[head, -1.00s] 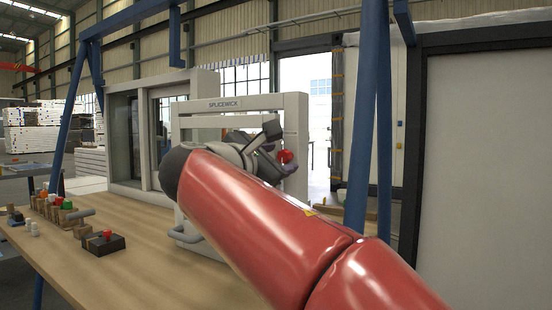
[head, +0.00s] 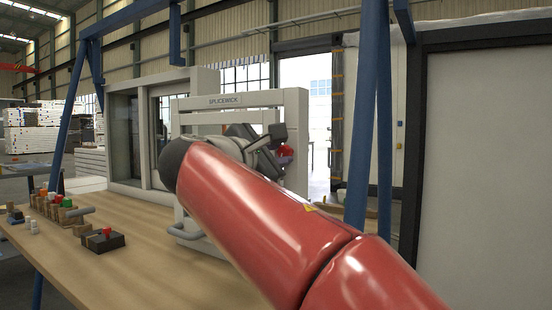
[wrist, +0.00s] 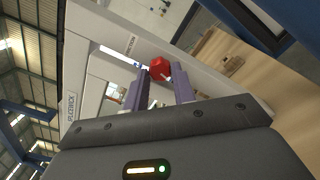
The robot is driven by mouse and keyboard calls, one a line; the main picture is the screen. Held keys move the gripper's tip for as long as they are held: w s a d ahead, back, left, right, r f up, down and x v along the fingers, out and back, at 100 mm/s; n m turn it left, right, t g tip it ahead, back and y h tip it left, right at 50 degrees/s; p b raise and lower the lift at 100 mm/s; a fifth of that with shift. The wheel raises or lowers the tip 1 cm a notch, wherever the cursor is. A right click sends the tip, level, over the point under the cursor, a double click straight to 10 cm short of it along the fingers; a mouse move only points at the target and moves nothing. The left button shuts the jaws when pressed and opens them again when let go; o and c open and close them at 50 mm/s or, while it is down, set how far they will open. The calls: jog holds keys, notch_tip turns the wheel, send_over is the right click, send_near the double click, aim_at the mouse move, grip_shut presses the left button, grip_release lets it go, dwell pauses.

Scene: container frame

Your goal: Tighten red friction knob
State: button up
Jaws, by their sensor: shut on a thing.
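The red friction knob (head: 286,151) sits on the right upright of the white frame labelled SPLICEWICK (head: 296,110). In the wrist view the faceted red knob (wrist: 159,69) lies between the tips of my gripper's two fingers (wrist: 157,80). The fingers are shut on the knob, one on each side. In the head view my gripper (head: 278,152) reaches the knob from the left, and my red arm hides much of the frame's lower part.
A wooden bench (head: 140,268) carries the frame. A black box with a red button (head: 104,241) and several small coloured parts stand on its left side. A blue post (head: 366,120) rises close to the right of my arm.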

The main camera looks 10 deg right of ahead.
jog(key=m+b, duration=0.2)
jog(key=m, duration=0.2)
jog(key=shift+f+m, duration=0.15)
jog(key=shift+m, duration=0.15)
jog(key=m+b, duration=0.2)
jog(key=m, duration=0.2)
jog(key=shift+m, duration=0.3)
jog(key=m+b, duration=0.2)
jog(key=m, duration=0.2)
jog(key=shift+m+b, duration=0.7)
jog(key=shift+m, duration=1.3)
jog(key=o, duration=1)
jog(key=shift+r, duration=0.2)
